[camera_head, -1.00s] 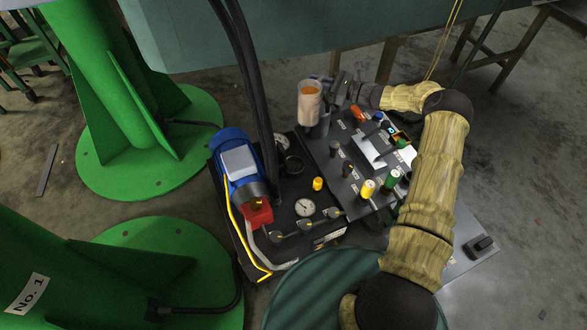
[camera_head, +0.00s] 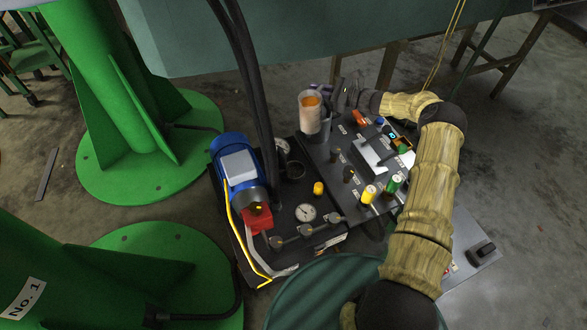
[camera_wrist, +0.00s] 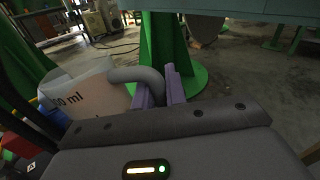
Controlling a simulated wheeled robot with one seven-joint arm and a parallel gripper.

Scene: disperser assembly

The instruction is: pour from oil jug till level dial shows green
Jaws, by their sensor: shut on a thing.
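The oil jug (camera_head: 310,115) is a pale, translucent cup with orange oil showing at its top. It is roughly upright at the back left edge of the dark control panel. My gripper (camera_head: 339,93) is to its right. In the wrist view, my gripper's purple fingers (camera_wrist: 160,88) are shut on the jug's grey curved handle (camera_wrist: 140,75), and the jug's wall (camera_wrist: 85,100) shows part of a "ml" mark. A round white dial (camera_head: 306,212) sits on the machine's front, and another gauge (camera_head: 282,146) is partly hidden behind hoses. I cannot tell either reading or which shows level.
A black round ring or opening (camera_head: 293,168) lies left of the panel. A blue motor (camera_head: 238,165), black hoses (camera_head: 262,110) and a yellow cap (camera_head: 318,188) are nearby. The panel carries several knobs (camera_head: 369,193). Green columns (camera_head: 115,80) stand at the left.

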